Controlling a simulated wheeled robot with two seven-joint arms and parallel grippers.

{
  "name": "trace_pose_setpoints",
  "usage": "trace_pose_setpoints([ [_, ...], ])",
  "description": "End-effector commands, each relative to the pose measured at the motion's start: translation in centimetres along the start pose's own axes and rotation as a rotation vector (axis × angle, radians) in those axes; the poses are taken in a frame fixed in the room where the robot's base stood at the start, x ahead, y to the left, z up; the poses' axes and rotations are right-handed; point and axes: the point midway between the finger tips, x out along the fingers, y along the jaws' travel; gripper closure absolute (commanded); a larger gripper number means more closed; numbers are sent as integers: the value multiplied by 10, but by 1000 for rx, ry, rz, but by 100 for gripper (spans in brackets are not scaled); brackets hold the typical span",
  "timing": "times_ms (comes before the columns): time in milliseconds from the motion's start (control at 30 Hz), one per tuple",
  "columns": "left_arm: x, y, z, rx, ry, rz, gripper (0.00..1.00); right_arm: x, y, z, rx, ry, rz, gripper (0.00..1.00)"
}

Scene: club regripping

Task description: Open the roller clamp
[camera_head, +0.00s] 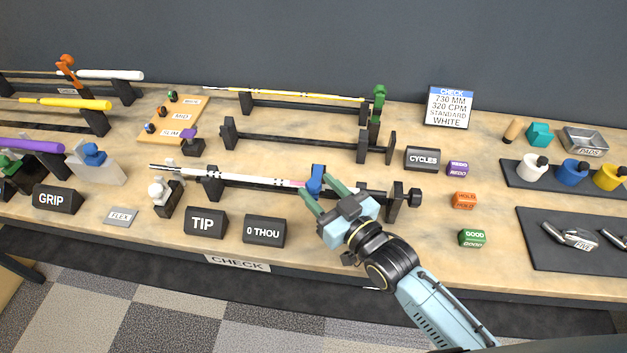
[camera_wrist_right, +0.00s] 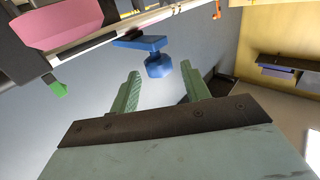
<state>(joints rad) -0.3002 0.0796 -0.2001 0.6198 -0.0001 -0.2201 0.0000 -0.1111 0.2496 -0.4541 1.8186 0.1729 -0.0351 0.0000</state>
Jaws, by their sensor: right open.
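A blue clamp-like piece (camera_head: 316,178) stands at the right part of a white-and-black shaft (camera_head: 255,180) on the front rack; I take it for the roller clamp. Its blue knob (camera_wrist_right: 158,66) shows in the right wrist view, below a flat blue plate (camera_wrist_right: 140,43). My right gripper (camera_head: 317,187) is open, its two green fingers pointing at the blue piece. In the wrist view the knob appears between the fingertips (camera_wrist_right: 160,71), with gaps on both sides. I cannot tell how deep it lies between them. My left gripper is not in view.
Black TIP (camera_head: 206,222) and 0 THOU (camera_head: 264,231) blocks stand at the front. A black knob (camera_head: 414,197) sits at the rack's right end. Another rack (camera_head: 300,140) stands behind. Orange (camera_head: 464,200) and green (camera_head: 472,238) blocks stand to the right, with bare table around them.

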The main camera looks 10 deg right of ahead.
Motion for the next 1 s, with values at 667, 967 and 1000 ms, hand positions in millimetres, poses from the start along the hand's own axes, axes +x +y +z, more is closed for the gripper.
trace_pose_setpoints([
  [667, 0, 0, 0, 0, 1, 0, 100, 26, 0, 0, 0, 0, 0, 68],
  [967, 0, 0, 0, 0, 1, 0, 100, 26, 0, 0, 0, 0, 0, 100],
  [1000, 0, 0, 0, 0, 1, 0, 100, 26, 0, 0, 0, 0, 0, 100],
])
